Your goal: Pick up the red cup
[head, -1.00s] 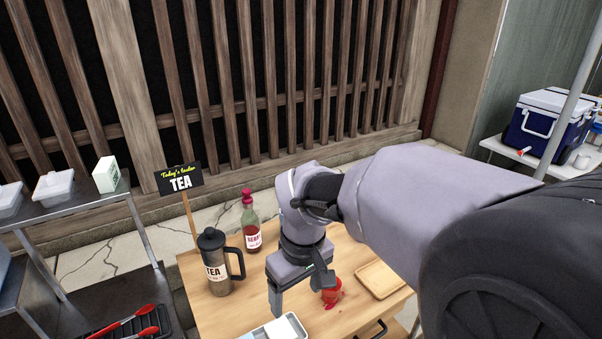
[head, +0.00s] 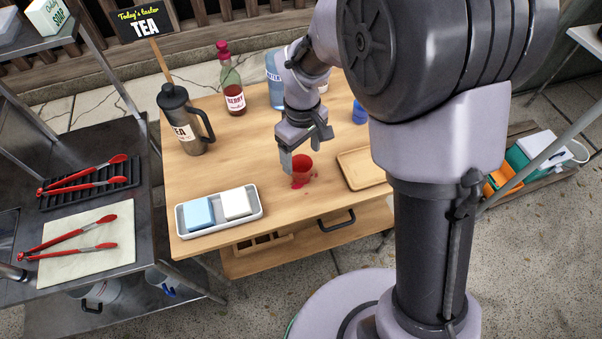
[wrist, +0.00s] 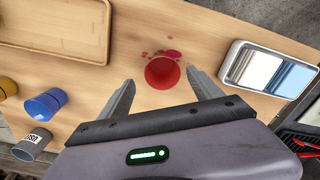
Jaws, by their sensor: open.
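The red cup (head: 302,167) stands on the wooden table (head: 230,165), with a red spill around its base. In the wrist view the red cup (wrist: 162,72) lies between and just beyond the fingertips, with red splashes on its far side. My gripper (head: 290,150) is at the cup's upper left in the head view. In the wrist view my gripper (wrist: 158,85) has its two fingers spread wide, with nothing held between them. I cannot tell whether either finger touches the cup.
A wooden tray (head: 363,182) lies right of the cup. A white tray (head: 221,224) with blue and white blocks is at the front left. A tea jug (head: 175,115) and a berry bottle (head: 234,92) stand at the back left. A blue cup (wrist: 45,104) shows in the wrist view.

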